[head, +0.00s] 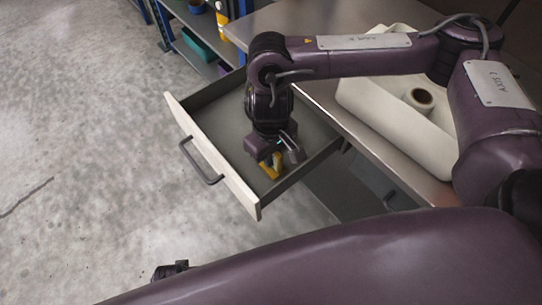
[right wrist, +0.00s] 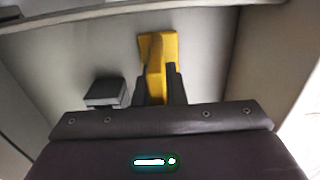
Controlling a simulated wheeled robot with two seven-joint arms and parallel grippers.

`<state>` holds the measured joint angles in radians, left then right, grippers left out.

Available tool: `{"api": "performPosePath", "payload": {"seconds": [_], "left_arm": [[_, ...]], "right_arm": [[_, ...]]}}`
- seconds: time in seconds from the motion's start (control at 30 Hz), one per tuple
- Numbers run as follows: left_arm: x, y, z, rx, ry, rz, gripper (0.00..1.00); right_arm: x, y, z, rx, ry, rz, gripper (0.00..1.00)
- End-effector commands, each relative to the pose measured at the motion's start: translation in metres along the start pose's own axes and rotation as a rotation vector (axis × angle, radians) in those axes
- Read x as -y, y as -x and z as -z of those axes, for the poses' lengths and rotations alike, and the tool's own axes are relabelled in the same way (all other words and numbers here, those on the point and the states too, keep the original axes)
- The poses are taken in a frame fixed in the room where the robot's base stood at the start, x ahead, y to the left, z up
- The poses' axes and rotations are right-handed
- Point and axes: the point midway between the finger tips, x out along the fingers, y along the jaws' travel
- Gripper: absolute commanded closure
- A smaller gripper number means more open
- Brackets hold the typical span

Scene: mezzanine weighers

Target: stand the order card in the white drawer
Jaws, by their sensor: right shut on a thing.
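The white drawer (head: 216,156) is pulled open, with a white front, a dark handle and a grey inside. My right gripper (head: 274,160) reaches down into it and is shut on a yellow thing, which I take to be the order card (head: 265,171).
A metal worktop (head: 290,35) lies above the drawer, with a white tray-like thing (head: 385,110) and a pale roll (head: 418,100) on it. A blue shelf (head: 165,25) with a teal bin (head: 198,46) stands behind.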

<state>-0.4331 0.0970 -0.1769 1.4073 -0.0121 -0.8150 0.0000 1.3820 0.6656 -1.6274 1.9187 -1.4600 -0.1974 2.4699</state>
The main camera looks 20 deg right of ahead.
Motion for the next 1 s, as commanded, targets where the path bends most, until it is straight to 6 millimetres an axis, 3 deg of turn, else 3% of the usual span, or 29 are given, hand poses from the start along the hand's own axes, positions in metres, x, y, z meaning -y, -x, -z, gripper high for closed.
{"api": "performPosePath", "payload": {"seconds": [0.43,0.47,0.6,1.0], "left_arm": [[-0.0010,0.0033,0.0018,0.003,-0.002,-0.002,1.00],[-0.0011,0.0035,0.0019,0.003,-0.002,-0.002,1.00],[-0.0011,0.0034,0.0019,0.003,-0.003,-0.002,1.00],[-0.0008,0.0050,0.0024,-0.002,-0.002,-0.001,1.00]], "right_arm": [[0.0005,-0.0063,-0.0002,0.001,0.000,0.001,1.00],[0.0004,-0.0056,0.0001,0.000,0.000,0.001,0.86],[0.0004,-0.0055,0.0000,0.000,0.000,0.001,0.68],[0.0000,0.0025,0.0007,-0.002,0.001,0.000,0.68]]}}
